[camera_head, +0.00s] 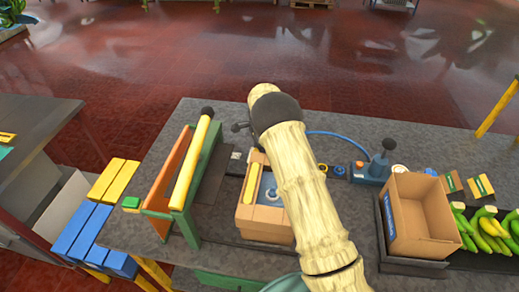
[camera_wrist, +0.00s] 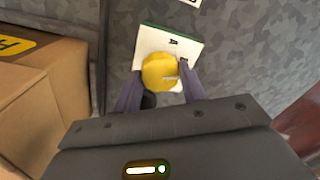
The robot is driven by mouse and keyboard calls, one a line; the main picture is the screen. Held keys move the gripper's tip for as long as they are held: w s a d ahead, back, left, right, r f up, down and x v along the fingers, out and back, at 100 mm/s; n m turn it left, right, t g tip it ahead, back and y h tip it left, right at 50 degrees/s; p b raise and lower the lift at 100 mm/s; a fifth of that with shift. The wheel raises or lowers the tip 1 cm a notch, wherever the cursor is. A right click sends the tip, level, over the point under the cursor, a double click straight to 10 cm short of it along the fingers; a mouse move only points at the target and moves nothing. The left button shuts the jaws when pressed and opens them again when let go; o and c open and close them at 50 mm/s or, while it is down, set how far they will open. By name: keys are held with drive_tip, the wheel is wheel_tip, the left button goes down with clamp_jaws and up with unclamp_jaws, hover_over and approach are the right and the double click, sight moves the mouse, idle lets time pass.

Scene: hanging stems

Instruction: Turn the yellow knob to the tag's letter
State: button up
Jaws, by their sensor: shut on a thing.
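The yellow knob (camera_wrist: 160,70) sits on a white plate (camera_wrist: 188,47) against a grey speckled surface in the wrist view. My gripper (camera_wrist: 162,84) has one dark finger on each side of the knob and is shut on it. A small dark mark and a green edge show on the plate above the knob. A pale pointer line shows on the knob's right part. A white tag (camera_wrist: 188,2) is cut off at the top edge, so its letter is not readable. In the head view my arm covers the knob.
In the wrist view a cardboard box (camera_wrist: 45,90) with a yellow label (camera_wrist: 16,46) stands close left. In the head view a carton (camera_head: 265,223), an open box (camera_head: 418,218), bananas (camera_head: 490,232), a blue lever device (camera_head: 377,171) and an orange-green frame (camera_head: 192,190) crowd the grey table.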

drive_tip(key=m, duration=0.4)
drive_tip(key=shift+w+a+r+m, duration=0.1)
drive_tip(key=shift+r+m, duration=0.05)
drive_tip(key=shift+m, duration=0.15)
drive_tip(key=m, duration=0.4)
drive_tip(key=shift+p, duration=0.4)
drive_tip(key=shift+m, duration=0.3)
drive_tip(key=o, duration=1)
drive_tip(key=r+b, duration=0.1)
drive_tip(key=r, duration=1)
drive_tip(key=s+r+b, duration=0.1)
drive_tip(key=r, duration=0.5)
drive_tip(key=shift+a+r+b, duration=0.1)
drive_tip(key=shift+a+b, duration=0.1)
drive_tip(key=shift+b, duration=0.15)
